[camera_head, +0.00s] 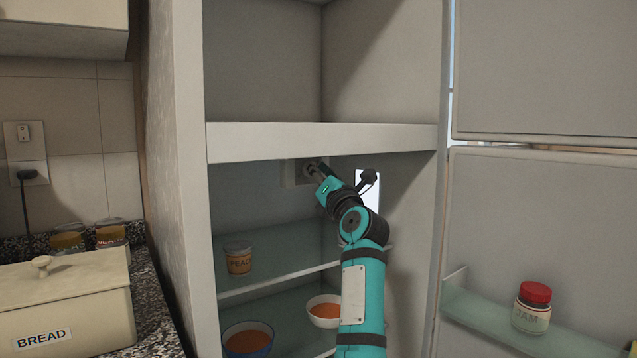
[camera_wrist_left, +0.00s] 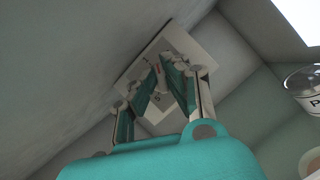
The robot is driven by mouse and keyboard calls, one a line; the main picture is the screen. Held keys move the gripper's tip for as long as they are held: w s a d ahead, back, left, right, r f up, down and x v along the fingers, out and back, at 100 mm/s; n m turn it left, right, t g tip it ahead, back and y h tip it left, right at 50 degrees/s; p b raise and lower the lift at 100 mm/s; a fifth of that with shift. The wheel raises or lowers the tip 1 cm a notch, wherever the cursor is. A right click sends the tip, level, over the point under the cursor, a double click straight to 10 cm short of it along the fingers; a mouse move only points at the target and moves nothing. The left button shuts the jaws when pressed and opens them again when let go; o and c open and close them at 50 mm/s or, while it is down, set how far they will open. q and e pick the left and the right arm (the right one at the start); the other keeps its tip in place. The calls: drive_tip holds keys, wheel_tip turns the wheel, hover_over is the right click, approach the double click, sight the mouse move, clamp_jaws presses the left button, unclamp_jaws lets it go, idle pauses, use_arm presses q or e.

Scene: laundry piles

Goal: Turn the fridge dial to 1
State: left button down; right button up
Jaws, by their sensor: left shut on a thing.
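The fridge dial sits on a pale square plate (camera_head: 290,174) high on the back wall of the fridge, just under the freezer shelf. My left gripper (camera_head: 312,171) reaches up into the fridge and is shut on the dial. In the left wrist view, the fingers (camera_wrist_left: 164,88) close around the dial knob (camera_wrist_left: 160,75), with the plate (camera_wrist_left: 185,45) behind it. A few markings show on the plate, but the fingers hide much of it, and I cannot tell which number the dial points to. My right gripper is not in view.
A peach can (camera_head: 238,260) stands on the upper glass shelf. A blue bowl (camera_head: 248,340) and a white bowl (camera_head: 324,312) stand on the shelf below. The open door (camera_head: 540,220) at the right holds a jam jar (camera_head: 532,307). A bread box (camera_head: 65,310) is on the counter at left.

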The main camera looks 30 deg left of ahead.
use_arm(q)
drive_tip(key=shift+r+n+g+y+b, duration=0.1)
drive_tip(key=shift+n+g+y+b, duration=0.4)
drive_tip(key=shift+n, duration=0.95)
drive_tip(key=shift+r+n+g+y+b, duration=0.1)
drive_tip(key=shift+n+g+y+b, duration=0.45)
drive_tip(key=shift+n, duration=0.95)
drive_tip(key=shift+r+n+g+y+b, duration=0.1)
drive_tip(key=shift+n+g+y+b, duration=0.4)
drive_tip(key=shift+n, duration=0.95)
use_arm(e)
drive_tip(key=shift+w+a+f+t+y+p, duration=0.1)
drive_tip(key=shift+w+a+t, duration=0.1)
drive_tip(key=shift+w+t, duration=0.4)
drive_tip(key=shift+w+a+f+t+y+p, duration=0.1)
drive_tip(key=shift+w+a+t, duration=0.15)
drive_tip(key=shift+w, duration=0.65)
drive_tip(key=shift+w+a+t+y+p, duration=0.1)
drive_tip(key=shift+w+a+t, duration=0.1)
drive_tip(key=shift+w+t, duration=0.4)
use_arm(q)
drive_tip(key=shift+g, duration=0.35)
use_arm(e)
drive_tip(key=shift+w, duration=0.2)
use_arm(q)
drive_tip(key=c, duration=1.1)
unclamp_jaws()
drive_tip(key=shift+a+f, duration=0.1)
drive_tip(key=shift+f, duration=0.1)
drive_tip(key=v, duration=1.2)
